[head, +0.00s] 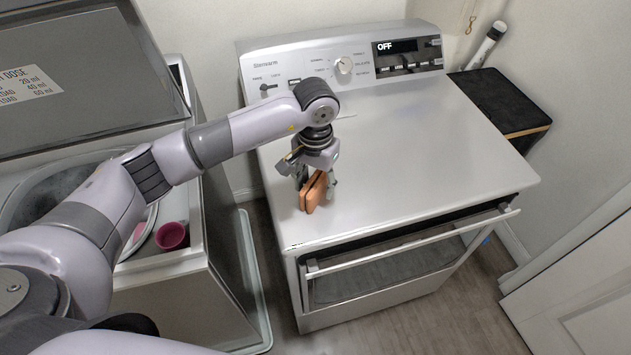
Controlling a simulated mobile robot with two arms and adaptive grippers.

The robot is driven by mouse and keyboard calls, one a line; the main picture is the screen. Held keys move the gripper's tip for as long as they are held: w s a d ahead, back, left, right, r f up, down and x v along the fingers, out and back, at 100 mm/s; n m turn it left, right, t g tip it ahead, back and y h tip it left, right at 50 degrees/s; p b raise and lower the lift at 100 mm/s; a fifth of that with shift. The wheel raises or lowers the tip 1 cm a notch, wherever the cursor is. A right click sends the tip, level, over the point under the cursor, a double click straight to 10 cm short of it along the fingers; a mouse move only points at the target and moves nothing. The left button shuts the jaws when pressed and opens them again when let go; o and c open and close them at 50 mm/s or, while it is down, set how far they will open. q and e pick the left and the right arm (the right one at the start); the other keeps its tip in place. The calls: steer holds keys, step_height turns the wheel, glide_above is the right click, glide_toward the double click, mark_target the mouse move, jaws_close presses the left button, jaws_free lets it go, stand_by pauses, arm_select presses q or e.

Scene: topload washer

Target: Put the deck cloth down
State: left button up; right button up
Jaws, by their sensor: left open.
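The deck cloth appears to be the orange-brown folded piece (314,194). It stands on edge at the front left of the dryer's white top (420,150), and its lower edge seems to touch the surface. My left gripper (317,184) points down over it. Its fingers are open, one on each side of the cloth, and partly hide its upper part. My right gripper is not in view.
The washer (170,285) stands at left with its lid (75,75) raised and a pink cup (171,236) on its near rim. The dryer's front door (400,268) is tilted partly open. The dryer top is otherwise mostly clear. A dark-topped box (500,100) stands behind right.

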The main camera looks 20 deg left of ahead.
mark_target(315, 179)
arm_select(q)
steer(key=shift+r, duration=0.2)
steer(key=shift+w+r, duration=0.1)
steer(key=shift+r, duration=0.2)
step_height(315, 179, up, 10)
steer(key=b, duration=0.3)
steer(key=shift+f+b, duration=0.1)
steer(key=shift+b, duration=0.3)
steer(key=shift+r, duration=0.75)
